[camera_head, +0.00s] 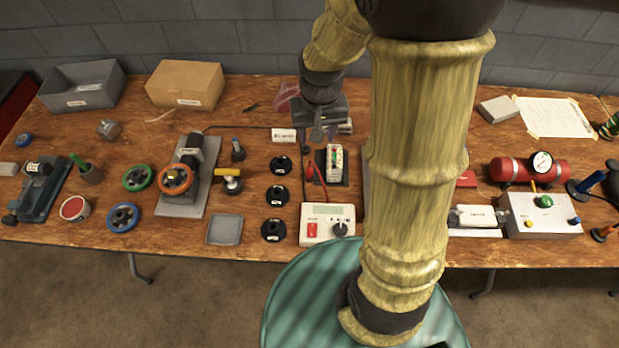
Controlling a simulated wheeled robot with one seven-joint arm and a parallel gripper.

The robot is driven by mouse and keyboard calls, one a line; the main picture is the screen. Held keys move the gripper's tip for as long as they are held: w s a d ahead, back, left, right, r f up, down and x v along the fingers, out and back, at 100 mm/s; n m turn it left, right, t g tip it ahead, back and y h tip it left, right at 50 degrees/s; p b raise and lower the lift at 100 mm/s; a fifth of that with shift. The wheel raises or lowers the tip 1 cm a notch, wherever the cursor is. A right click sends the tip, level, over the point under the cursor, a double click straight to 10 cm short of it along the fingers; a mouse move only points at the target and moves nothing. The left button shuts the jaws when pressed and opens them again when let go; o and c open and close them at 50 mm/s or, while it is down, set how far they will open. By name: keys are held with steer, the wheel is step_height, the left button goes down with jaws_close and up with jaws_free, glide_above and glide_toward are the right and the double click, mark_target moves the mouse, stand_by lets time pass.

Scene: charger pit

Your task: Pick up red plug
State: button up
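My gripper (318,134) hangs over the back middle of the table, fingers pointing down. Two thin dark fingers look spread apart, with nothing clearly held between them. Just in front of it stands a small pale upright unit (334,160) with green and red marks on a dark base. A red lead (312,171) with a red end curves beside its left side, near a white meter box (327,222). This red end may be the red plug, but it is too small to tell. My arm hides part of the table to the right.
Three black round pieces (277,194) stand in a column left of the lead. A white label block (283,135) stands close left of my gripper. A clamped orange-wheel valve (175,179) is further left. A red cylinder (528,170) and white control box (541,216) are right.

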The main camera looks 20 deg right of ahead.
steer(key=w+f+m+g+b, duration=0.1)
steer(key=w+f+b, duration=0.1)
steer(key=w+f, duration=0.4)
steer(key=shift+w+a+f+b, duration=0.15)
steer(key=shift+w+f+b, duration=0.15)
steer(key=shift+w+f, duration=0.05)
glide_above(310, 169)
step_height(310, 169, down, 12)
steer(key=shift+a+r, duration=0.15)
steer(key=shift+r, duration=0.05)
steer(key=shift+f, duration=0.3)
